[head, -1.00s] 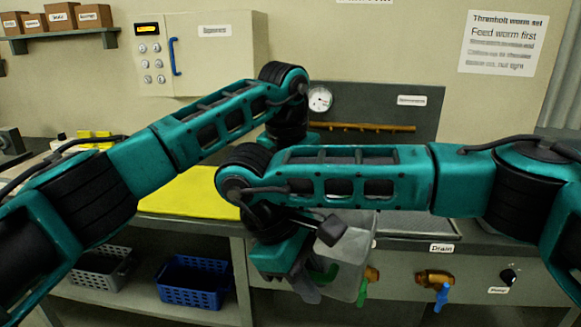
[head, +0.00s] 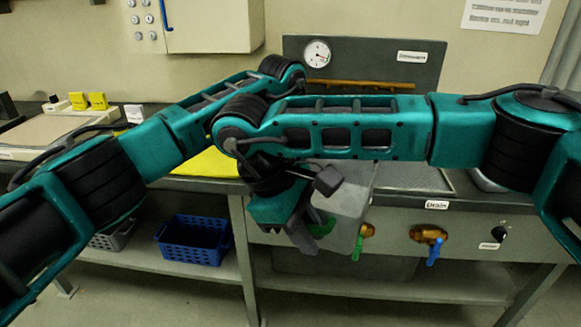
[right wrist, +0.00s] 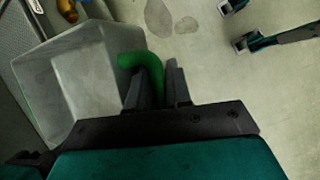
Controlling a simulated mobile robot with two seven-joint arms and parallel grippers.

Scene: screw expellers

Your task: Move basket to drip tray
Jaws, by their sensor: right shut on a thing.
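A pale grey, see-through box-like basket (head: 345,196) with a green handle hangs at my right gripper (head: 308,232), in front of the bench. In the right wrist view the basket (right wrist: 85,85) is left of the fingers. The right gripper (right wrist: 160,85) is shut on its green hooked handle (right wrist: 150,66). My right arm hides part of the basket in the head view. A dark tray (head: 412,178) set in the bench top above the "Drain" label may be the drip tray; I cannot be sure. My left gripper is hidden behind my right arm.
A blue basket (head: 193,240) and a grey one (head: 112,237) stand on the lower shelf. Taps with green (head: 360,240) and blue (head: 431,245) handles stick out of the bench front. A yellow sheet (head: 208,163) lies on the bench left of the basket.

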